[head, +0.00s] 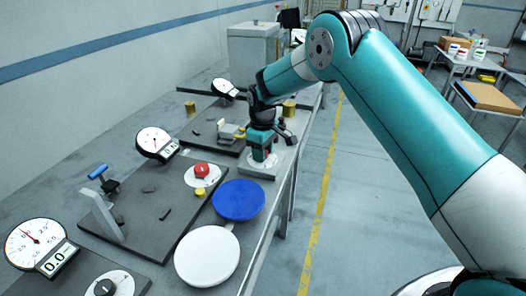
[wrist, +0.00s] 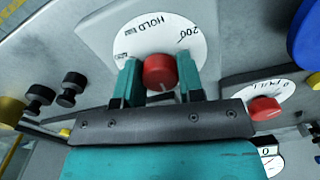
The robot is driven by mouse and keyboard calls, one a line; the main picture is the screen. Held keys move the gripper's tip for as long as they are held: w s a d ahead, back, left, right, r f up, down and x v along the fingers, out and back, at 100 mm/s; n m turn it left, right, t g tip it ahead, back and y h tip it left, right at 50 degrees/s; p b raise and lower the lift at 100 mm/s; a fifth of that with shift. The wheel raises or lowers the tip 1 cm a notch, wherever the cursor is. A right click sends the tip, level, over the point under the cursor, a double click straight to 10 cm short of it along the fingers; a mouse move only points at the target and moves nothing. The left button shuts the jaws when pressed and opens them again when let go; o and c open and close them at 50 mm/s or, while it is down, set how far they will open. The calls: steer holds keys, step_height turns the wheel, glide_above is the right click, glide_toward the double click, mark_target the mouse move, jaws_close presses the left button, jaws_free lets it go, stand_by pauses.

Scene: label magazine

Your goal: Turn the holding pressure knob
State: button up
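The holding pressure knob is a red round knob (wrist: 160,72) on a white dial marked HOLD and 200 (wrist: 182,30) in the wrist view. A white pointer mark shows on the knob's lower edge. My gripper (wrist: 160,80) has one teal finger on each side of the knob, with no clear gap seen on either side, so it appears shut on it.
Another red knob (wrist: 264,108) on a white dial is at right in the wrist view. In the head view a red knob (head: 202,170), a blue disc (head: 238,200), a white disc (head: 207,256) and gauges (head: 155,143) lie nearer along the bench. Open floor (head: 360,200) is to the right.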

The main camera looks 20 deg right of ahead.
steer(key=shift+c, duration=1)
steer(key=m, duration=0.4)
steer(key=shift+m+b, duration=0.3)
steer(key=o, duration=0.9)
step_height(320, 180, up, 18)
steer(key=shift+f+b, duration=0.25)
steer(key=shift+b, duration=0.9)
steer(key=shift+s, duration=0.1)
